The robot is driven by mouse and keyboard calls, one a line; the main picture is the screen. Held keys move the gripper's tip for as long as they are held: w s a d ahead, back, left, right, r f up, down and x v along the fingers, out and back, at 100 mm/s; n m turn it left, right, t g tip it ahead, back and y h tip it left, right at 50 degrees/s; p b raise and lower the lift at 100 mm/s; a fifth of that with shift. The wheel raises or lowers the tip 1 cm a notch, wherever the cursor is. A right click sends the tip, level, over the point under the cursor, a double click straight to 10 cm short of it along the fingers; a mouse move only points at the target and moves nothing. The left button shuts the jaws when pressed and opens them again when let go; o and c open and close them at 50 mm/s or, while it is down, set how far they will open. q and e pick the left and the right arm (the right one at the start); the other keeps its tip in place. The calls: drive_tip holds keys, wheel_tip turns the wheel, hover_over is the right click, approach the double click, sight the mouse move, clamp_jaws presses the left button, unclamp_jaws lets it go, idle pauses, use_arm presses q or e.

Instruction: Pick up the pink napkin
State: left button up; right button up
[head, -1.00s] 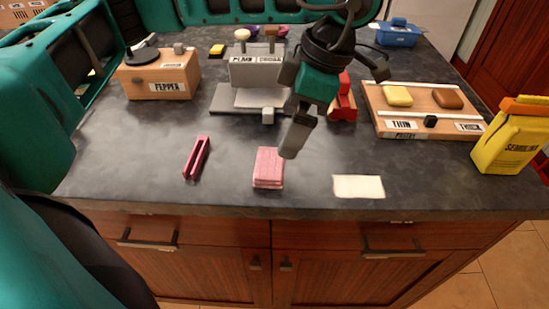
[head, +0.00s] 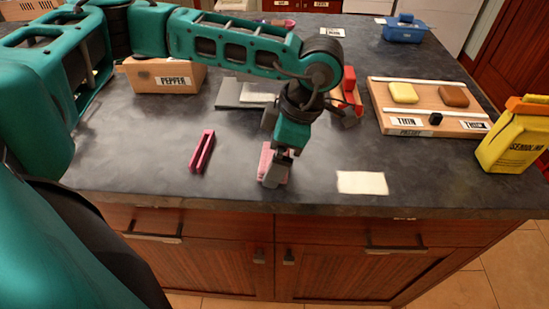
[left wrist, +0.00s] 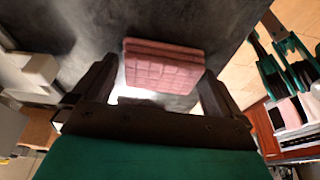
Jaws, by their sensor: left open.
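The pink napkin (head: 267,161) is a folded stack lying on the dark countertop near its front edge. In the head view my left gripper (head: 274,180) points down over it and hides much of it. In the left wrist view the napkin (left wrist: 163,66) shows between the two fingers of my left gripper (left wrist: 160,85), which is open. The fingers stand on either side of the napkin, with a gap at each side. My right gripper is not in view.
A pink slotted holder (head: 202,151) lies left of the napkin and a cream cloth (head: 361,183) lies right of it.

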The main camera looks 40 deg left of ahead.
use_arm(q)
drive_tip(key=c, duration=0.8)
drive_tip(key=shift+o, duration=0.2)
wheel_tip(320, 180, up, 20)
drive_tip(key=p, duration=0.2)
drive_tip(key=o, duration=0.5)
drive_tip(key=c, duration=0.4)
